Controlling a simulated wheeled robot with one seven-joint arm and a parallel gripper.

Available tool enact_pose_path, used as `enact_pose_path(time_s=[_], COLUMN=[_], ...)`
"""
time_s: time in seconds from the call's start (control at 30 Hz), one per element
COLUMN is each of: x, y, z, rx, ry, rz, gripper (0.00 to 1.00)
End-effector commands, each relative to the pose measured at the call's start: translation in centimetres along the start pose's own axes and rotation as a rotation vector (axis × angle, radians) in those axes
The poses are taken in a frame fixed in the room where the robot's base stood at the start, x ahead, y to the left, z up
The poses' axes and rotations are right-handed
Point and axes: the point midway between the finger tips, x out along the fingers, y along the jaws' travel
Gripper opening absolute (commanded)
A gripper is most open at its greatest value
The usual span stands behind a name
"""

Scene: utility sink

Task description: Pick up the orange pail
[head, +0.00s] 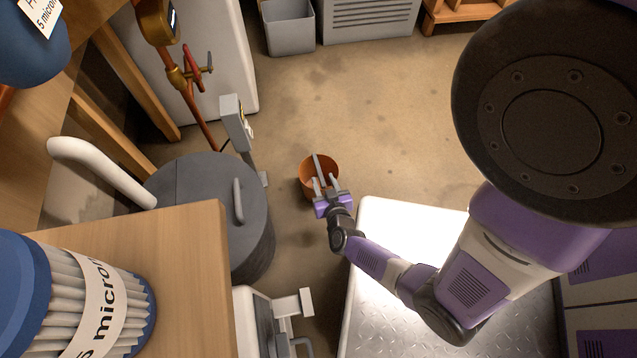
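The orange pail (305,175) stands on the floor near the middle of the head view, with its mouth facing up. A grey bar, apparently its handle (317,165), runs across the opening. My gripper (325,184) is over the pail's near side. Its two fingers look spread apart, with the near end of the grey bar between them. I see no clear contact between the fingers and the bar. The pail's near wall is partly hidden by my gripper.
A dark grey lidded drum (205,185) stands left of the pail. A wooden top (190,270) with a pleated filter cartridge (85,300) is at lower left. A grey open bin (289,35) stands at the back. The brown floor (390,110) beyond the pail is clear.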

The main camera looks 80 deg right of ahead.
Motion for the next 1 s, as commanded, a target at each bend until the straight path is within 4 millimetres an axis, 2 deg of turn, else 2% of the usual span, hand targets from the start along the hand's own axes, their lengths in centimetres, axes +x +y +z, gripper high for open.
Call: enact_pose_path(time_s=[0.1,0.33,0.6,0.87,1.0], x=[1.5,3.0,6.7,7.0,7.0], y=[-0.1,-0.1,-0.1,-0.1,-0.1], z=[0.1,0.3,0.4,0.2,0.2], rx=[0.001,0.000,0.001,0.000,0.000], ry=[0.002,0.001,0.003,0.000,0.000], rz=[-0.001,-0.002,-0.002,-0.003,-0.003], gripper=[0.40,0.40,0.40,0.40,0.16])
